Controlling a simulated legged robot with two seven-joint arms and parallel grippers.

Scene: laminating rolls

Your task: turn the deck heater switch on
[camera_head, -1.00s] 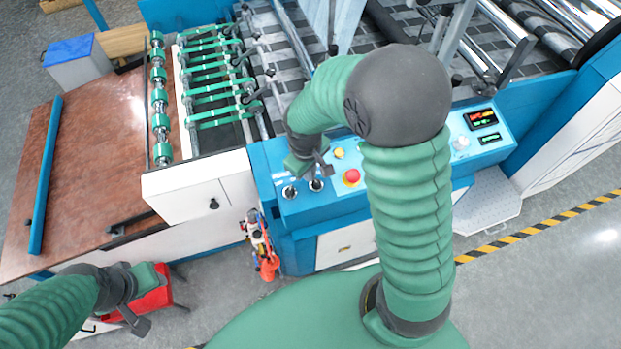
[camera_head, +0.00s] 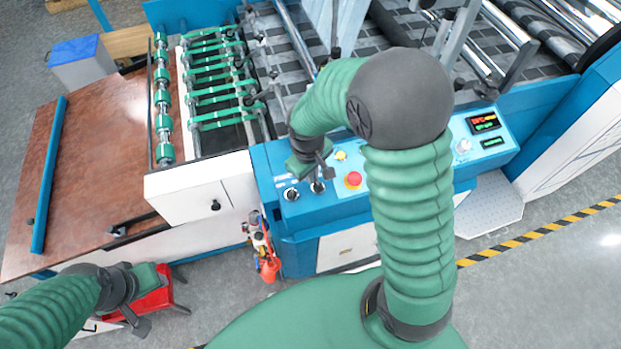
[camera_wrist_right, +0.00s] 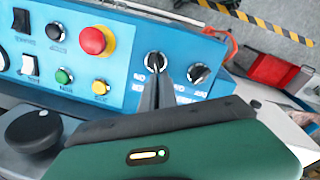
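The blue control panel (camera_head: 378,175) carries two black rotary switches side by side at its left end. One switch (camera_head: 317,187) is under my right gripper (camera_head: 322,176); the other (camera_head: 291,194) is left of it. In the right wrist view my gripper's dark fingers (camera_wrist_right: 158,88) are close together, their tips at the rotary switch (camera_wrist_right: 155,61), whose white mark stands nearly upright. Whether they clasp its knob is unclear. The second switch (camera_wrist_right: 198,73) is beside it, clear of the fingers. The panel labels are too small to read. My left gripper (camera_head: 142,300) hangs low at the left, away from the panel.
A red emergency button (camera_head: 353,180) and a yellow button (camera_head: 341,155) are right of the switches. The wrist view also shows green and yellow buttons (camera_wrist_right: 64,76) and a black knob. A red stool (camera_head: 150,300) stands near my left gripper.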

